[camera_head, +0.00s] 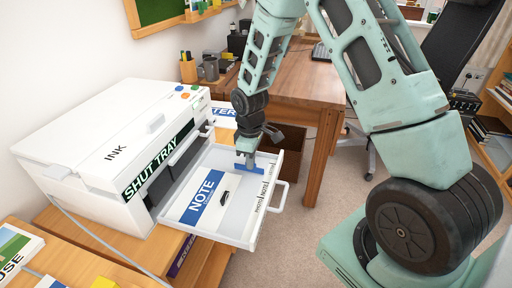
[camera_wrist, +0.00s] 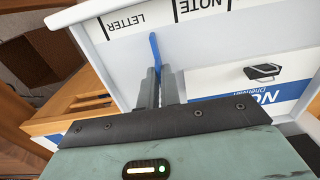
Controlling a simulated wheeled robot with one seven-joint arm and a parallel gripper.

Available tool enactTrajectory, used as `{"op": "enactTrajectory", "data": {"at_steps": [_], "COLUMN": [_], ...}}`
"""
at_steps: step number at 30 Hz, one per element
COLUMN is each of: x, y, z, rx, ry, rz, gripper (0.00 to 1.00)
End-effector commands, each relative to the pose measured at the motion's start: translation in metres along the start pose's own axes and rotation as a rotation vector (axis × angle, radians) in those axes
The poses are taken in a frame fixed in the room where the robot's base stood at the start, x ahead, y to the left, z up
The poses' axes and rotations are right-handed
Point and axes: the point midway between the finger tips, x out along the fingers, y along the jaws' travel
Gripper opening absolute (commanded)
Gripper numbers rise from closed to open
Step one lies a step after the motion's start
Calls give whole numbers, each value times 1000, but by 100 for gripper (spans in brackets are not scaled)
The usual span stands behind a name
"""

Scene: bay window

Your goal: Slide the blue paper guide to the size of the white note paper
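The printer's white tray (camera_head: 232,232) is pulled out, and the white note paper (camera_head: 203,199) with a blue NOTE band lies in it. The paper also shows at the right of the wrist view (camera_wrist: 225,78). The blue paper guide (camera_head: 257,172) stands at the tray's far side, near the LETTER mark, with a gap between it and the paper. In the wrist view the guide (camera_wrist: 154,48) rises between my fingertips. My gripper (camera_head: 246,160) points down into the tray, its fingers close together on the guide; their contact is partly hidden.
A white printer (camera_head: 110,140) with a SHUT TRAY label stands left of the tray. The tray's front has size labels and a handle (camera_head: 280,197).

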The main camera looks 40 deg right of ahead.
Motion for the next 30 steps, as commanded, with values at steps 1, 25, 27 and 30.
{"op": "enactTrajectory", "data": {"at_steps": [1,25,27,30], "x": [-2,0,-3,-12], "y": [-11,-28,-28,-27], "z": [0,0,0,0], "rx": [-5,1,1,1], "ry": [-1,0,1,2], "rz": [0,1,1,2], "gripper": [0,27,27,27]}}
